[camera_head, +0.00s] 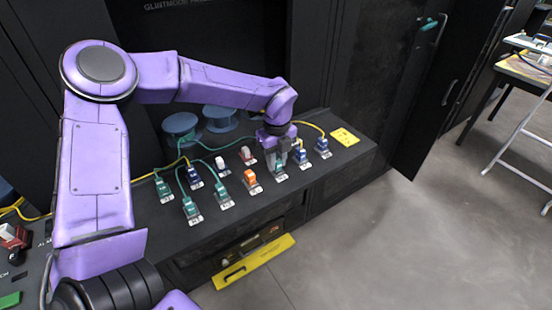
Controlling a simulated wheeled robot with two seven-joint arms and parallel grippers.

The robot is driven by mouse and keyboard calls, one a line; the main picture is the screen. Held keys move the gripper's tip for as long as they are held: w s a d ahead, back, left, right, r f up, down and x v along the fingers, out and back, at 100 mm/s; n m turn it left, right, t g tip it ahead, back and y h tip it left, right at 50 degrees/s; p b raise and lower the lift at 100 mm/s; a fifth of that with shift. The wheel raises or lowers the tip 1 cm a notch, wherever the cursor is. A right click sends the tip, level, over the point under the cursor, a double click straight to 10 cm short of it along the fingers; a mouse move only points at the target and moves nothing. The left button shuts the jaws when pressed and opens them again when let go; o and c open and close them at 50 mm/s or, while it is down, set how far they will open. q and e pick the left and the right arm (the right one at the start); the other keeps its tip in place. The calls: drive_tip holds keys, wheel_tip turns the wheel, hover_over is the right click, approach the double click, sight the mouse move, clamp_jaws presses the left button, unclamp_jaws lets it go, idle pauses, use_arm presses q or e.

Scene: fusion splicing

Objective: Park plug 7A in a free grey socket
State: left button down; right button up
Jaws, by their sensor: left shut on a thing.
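My left gripper (280,163) points down over the right part of the dark panel (237,208). It is shut on a green plug (279,175), which is at or just above its labelled place; I cannot tell if it is seated. Other green plugs stand to the left: one at the back left (162,189), two in the front row (190,208) and (222,194). A white piece (221,169), a white-and-red piece (247,156) and an orange piece (249,179) stand between. The labels are too small to read, so I cannot pick out 7A. My right gripper is out of view.
Blue plugs (322,146) with yellow cables stand just right of my gripper, another (193,179) at left. Blue spools (181,128) stand behind. Thin green cables arch over the panel. A yellow card (345,137) lies at its right end. Open floor (400,240) lies to the right.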

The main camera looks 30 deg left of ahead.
use_arm(q)
drive_tip(key=shift+f, duration=0.35)
drive_tip(key=c, duration=0.9)
unclamp_jaws()
drive_tip(key=shift+o, duration=0.2)
wheel_tip(320, 180, up, 11)
drive_tip(key=shift+f+b, duration=0.2)
drive_tip(key=shift+b, duration=0.75)
